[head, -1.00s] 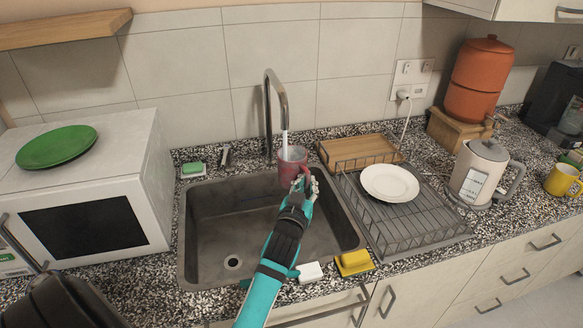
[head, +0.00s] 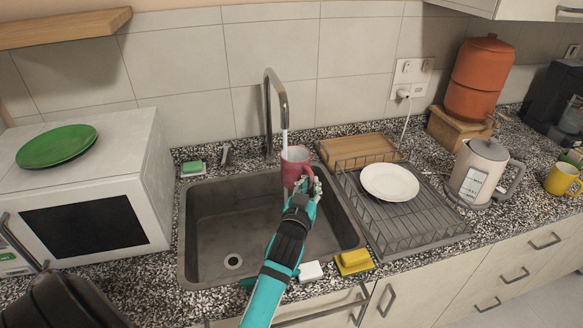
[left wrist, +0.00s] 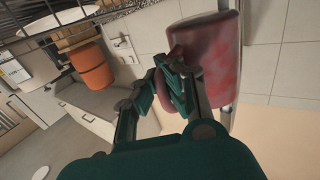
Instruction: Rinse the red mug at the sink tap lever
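The red mug (head: 294,170) is at the right back of the sink, under the spout of the tap (head: 278,105). A pale stream of water (head: 285,142) runs from the spout to the left part of the mug's opening. My left gripper (head: 309,184) is shut on the mug at its near right side, seemingly at the handle. The left wrist view shows the mug (left wrist: 208,58) close up against the fingers (left wrist: 178,86), with blotchy, wet-looking walls. The tap lever (head: 225,154) stands on the counter left of the spout. My right gripper is not in view.
The sink basin (head: 215,225) is otherwise empty. A dish rack (head: 420,228) with a white plate (head: 390,183) stands close on the right. A green sponge (head: 193,168) lies at the left back; a yellow sponge (head: 354,261) and white block (head: 311,271) lie on the front edge.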

